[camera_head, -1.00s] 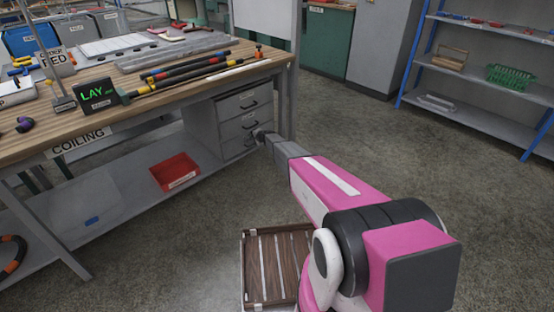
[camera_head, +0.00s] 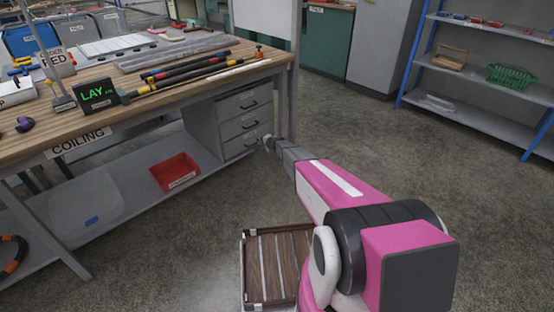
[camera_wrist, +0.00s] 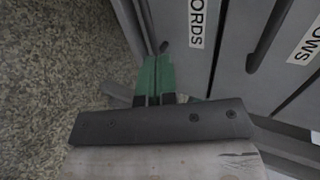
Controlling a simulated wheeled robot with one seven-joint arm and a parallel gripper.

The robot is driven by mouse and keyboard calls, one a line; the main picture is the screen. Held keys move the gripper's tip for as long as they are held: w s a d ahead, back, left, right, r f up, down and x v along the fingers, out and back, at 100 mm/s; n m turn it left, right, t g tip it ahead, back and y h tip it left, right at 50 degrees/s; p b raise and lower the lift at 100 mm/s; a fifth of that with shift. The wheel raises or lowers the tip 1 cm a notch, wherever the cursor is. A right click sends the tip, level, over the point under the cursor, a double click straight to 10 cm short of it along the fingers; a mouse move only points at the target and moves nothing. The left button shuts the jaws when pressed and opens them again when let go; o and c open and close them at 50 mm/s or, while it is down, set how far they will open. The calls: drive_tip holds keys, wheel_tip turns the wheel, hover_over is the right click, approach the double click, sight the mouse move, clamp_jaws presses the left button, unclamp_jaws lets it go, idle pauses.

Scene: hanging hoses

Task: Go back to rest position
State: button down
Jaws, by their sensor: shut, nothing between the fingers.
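My gripper (camera_wrist: 153,78) shows in the wrist view with its two green fingers together and nothing between them. It points at the grey front of a drawer unit (camera_wrist: 180,25), whose labels and dark handles fill the right of that view. In the head view my pink and black arm reaches forward from the lower right. Its end is near the drawer unit (camera_head: 237,118) under the right end of the bench; the fingers are too small to make out there.
The wooden bench (camera_head: 187,91) labelled COILING stands at the left, with hoses (camera_head: 187,69) on top. A red bin (camera_head: 175,172) sits on its lower shelf. A slatted wooden crate (camera_head: 249,270) is beside my arm. Shelving (camera_head: 490,80) stands at the right. Open floor lies between.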

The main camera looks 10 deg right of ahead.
drive_tip(key=shift+s+d, duration=0.35)
drive_tip(key=shift+s, duration=0.15)
drive_tip(key=s+r+n+g, duration=0.3)
drive_tip(key=s+r, duration=0.3)
drive_tip(key=s, duration=0.6)
drive_tip(key=s+r+n+g, duration=0.2)
drive_tip(key=s+r+n, duration=0.3)
drive_tip(key=s, duration=0.6)
drive_tip(key=s+d+r+n+g+h, duration=0.1)
drive_tip(key=s+d+r+h, duration=0.1)
drive_tip(key=s, duration=0.8)
drive_tip(key=s+d+r+n+g+h, duration=0.1)
drive_tip(key=s+d+r+g+h, duration=0.1)
drive_tip(key=s+d+r, duration=0.3)
drive_tip(key=s+d+r+g+h, duration=0.2)
drive_tip(key=s+d+r+h, duration=0.1)
drive_tip(key=s, duration=1.1)
wheel_tip(320, 180, up, 2)
drive_tip(key=shift+s+d+r+n+h, duration=0.15)
drive_tip(key=shift+s+d+n+h, duration=0.2)
drive_tip(key=shift+d, duration=0.2)
